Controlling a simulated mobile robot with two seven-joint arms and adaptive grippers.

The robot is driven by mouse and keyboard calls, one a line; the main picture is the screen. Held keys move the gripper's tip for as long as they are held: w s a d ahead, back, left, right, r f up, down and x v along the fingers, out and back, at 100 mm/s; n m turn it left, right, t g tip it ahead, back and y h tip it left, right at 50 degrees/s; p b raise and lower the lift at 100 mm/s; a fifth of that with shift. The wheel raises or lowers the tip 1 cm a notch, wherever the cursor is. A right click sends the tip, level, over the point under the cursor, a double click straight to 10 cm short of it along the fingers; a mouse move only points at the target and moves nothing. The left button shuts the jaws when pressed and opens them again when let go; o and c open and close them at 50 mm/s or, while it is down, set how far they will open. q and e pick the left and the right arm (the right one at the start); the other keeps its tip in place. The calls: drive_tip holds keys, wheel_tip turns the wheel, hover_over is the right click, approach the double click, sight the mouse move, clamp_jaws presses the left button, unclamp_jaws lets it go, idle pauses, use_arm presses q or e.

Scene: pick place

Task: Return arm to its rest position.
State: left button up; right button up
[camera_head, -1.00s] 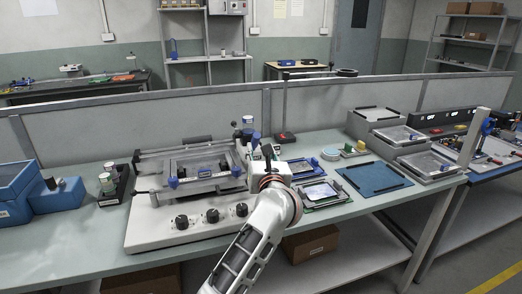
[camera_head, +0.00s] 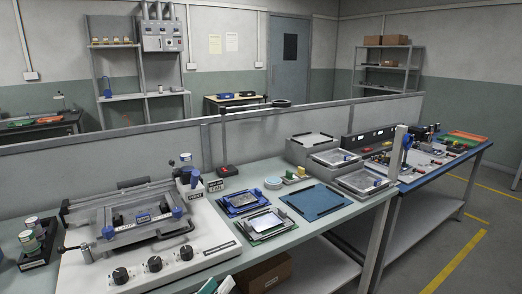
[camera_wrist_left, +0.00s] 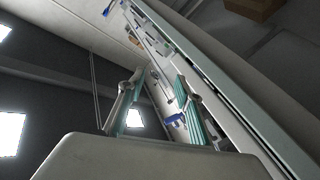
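My left gripper (camera_head: 217,286) just shows at the bottom edge of the head view, as fingertips with teal pads in front of the bench's front edge. In the left wrist view, the left gripper (camera_wrist_left: 160,78) has its two fingers spread apart, with nothing held between them. The wrist view is tilted steeply, with the bench running diagonally behind the fingers. The rest of my left arm is out of the head view. My right gripper is in neither view.
The bench (camera_head: 316,228) carries a white fixture machine (camera_head: 200,245), a blue mat (camera_head: 314,201), small device trays and stacked grey trays (camera_head: 361,183). A cardboard box (camera_head: 266,273) sits below. A low partition (camera_head: 100,168) stands behind. Floor (camera_head: 480,240) is clear at right.

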use_arm(q)
drive_tip(key=s+a+f+m+g+y, duration=0.6)
drive_tip(key=s+a+f, duration=0.6)
drive_tip(key=f, duration=0.3)
drive_tip(key=s+a+f+m+g+y, duration=0.25)
drive_tip(key=s+a+y, duration=0.35)
drive_tip(key=s+a, duration=0.7)
drive_tip(key=w+d+f+n+t+h+p, duration=0.1)
drive_tip(key=w+d+f+h, duration=0.1)
drive_tip(key=d, duration=0.5)
drive_tip(key=w+d+f+n+t+h+p, duration=0.1)
drive_tip(key=d+f+n+t+h+p, duration=0.1)
drive_tip(key=d+f+h, duration=0.3)
drive_tip(key=shift+w+d+f, duration=0.4)
drive_tip(key=shift+d+f, duration=0.1)
drive_tip(key=shift+d, duration=1.15)
